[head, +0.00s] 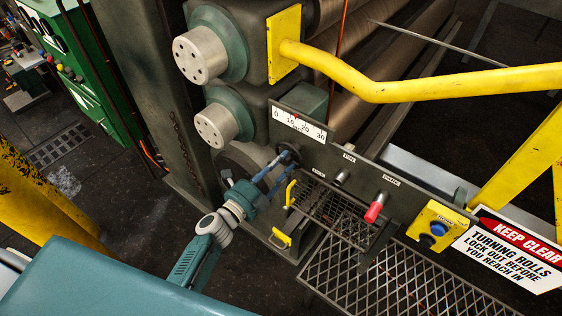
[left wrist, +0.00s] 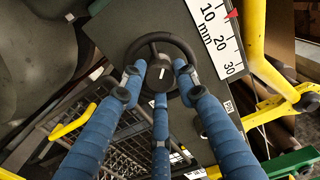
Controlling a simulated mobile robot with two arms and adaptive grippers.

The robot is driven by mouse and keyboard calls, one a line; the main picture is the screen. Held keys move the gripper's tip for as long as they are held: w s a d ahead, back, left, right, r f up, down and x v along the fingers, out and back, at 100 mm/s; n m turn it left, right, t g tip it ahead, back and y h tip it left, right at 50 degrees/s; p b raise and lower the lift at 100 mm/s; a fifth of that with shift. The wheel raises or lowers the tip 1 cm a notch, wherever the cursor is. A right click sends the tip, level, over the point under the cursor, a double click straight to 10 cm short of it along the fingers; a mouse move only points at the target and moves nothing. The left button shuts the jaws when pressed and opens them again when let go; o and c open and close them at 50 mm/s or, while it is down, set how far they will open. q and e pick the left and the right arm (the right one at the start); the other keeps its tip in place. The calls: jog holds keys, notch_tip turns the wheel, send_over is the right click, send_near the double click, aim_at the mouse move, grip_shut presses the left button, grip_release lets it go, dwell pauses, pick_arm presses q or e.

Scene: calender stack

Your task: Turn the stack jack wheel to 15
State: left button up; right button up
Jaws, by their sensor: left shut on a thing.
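The stack jack wheel, a small black handwheel (head: 289,150), sits on the grey control panel (head: 331,157). It also shows in the left wrist view (left wrist: 160,40), with a white mark on its hub. Above it, a white mm scale (head: 300,128) runs from 0 to 30. Its red pointer (left wrist: 233,14) stands between 10 and 20, seemingly a little past 10. My left gripper (head: 279,167) is closed on the wheel, its blue fingers (left wrist: 160,78) at the rim and hub. Exact finger contact is partly hidden. My right gripper is not in view.
A red-handled lever (head: 376,207) and a yellow box with a blue button (head: 437,229) are farther right on the panel. A yellow rail (head: 400,90) crosses above. Large rolls (head: 350,110) lie behind. A mesh guard (head: 340,215) is below the panel.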

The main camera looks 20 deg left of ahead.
pick_arm(q)
jog(key=shift+w+a+n, duration=0.1)
jog(key=shift+n, duration=2.15)
jog(key=shift+a+n, duration=0.1)
jog(key=shift+n, duration=2.15)
jog(key=o, duration=1.2)
jog(key=shift+f, duration=0.15)
